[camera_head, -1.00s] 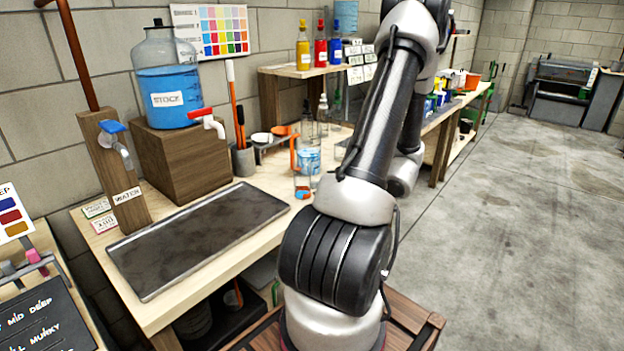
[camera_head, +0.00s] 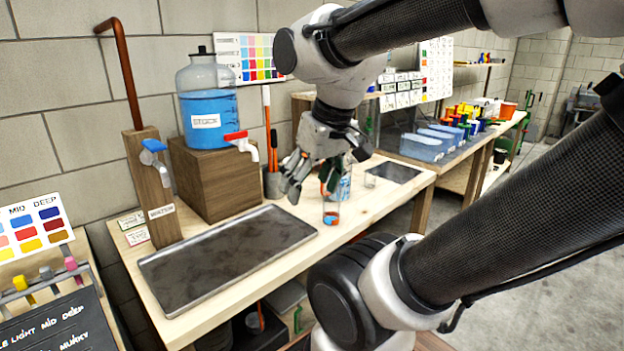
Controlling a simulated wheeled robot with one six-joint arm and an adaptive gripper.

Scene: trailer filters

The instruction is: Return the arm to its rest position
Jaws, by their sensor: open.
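My arm stretches across the head view from the lower right, over the top, and bends down toward the workbench. My gripper (camera_head: 310,180) hangs over the bench, right of the stock bottle's red tap, with its fingers apart. It looks empty.
The stock bottle (camera_head: 208,112) stands on a wooden block (camera_head: 214,185), with a red-handled tap (camera_head: 241,142). A dark tray (camera_head: 225,262) lies in front. A wooden water post (camera_head: 150,190) stands left. Blue bins (camera_head: 422,147) sit at the back right. Open floor (camera_head: 400,222) shows at right.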

